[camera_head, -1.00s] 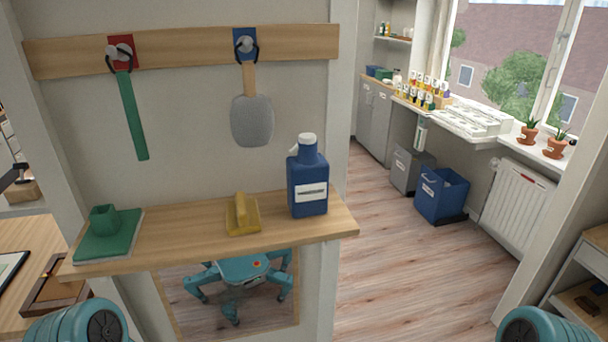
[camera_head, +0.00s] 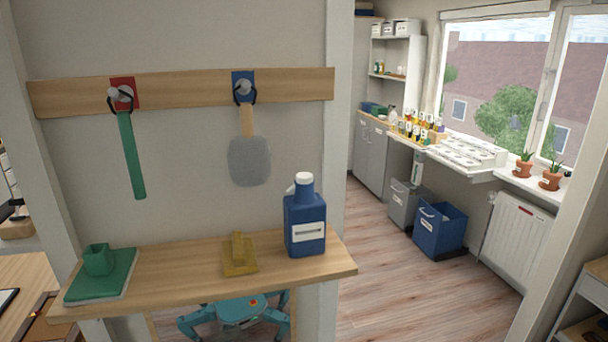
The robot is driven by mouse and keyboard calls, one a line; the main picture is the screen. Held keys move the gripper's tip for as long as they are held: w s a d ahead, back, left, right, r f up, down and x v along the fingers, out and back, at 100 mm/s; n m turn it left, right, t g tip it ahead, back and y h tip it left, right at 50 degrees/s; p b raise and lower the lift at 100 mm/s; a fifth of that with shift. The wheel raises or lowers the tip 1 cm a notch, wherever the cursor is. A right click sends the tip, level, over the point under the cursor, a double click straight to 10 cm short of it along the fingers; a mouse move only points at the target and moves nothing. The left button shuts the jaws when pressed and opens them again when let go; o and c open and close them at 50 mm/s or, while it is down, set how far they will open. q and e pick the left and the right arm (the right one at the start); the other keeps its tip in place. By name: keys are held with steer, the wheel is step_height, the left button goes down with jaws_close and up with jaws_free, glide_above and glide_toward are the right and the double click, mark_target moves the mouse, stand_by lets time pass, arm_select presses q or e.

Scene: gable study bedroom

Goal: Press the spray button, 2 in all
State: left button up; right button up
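A blue bottle (camera_head: 305,222) with a white cap and a small white spout pointing left stands upright at the right end of a wooden wall shelf (camera_head: 180,278). Its pale label faces me, too small to read. The white cap (camera_head: 303,180) on top is the only part that looks like a spray button; I cannot tell for sure. Neither of my grippers shows in the view, so nothing is seen touching the bottle.
A yellow block-like tool (camera_head: 239,255) and a green pad with a handle (camera_head: 100,274) share the shelf. A green tool (camera_head: 132,155) and a grey paddle (camera_head: 249,160) hang above on hooks. Open wooden floor (camera_head: 378,268) lies right, with a blue bin (camera_head: 440,230) beyond.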

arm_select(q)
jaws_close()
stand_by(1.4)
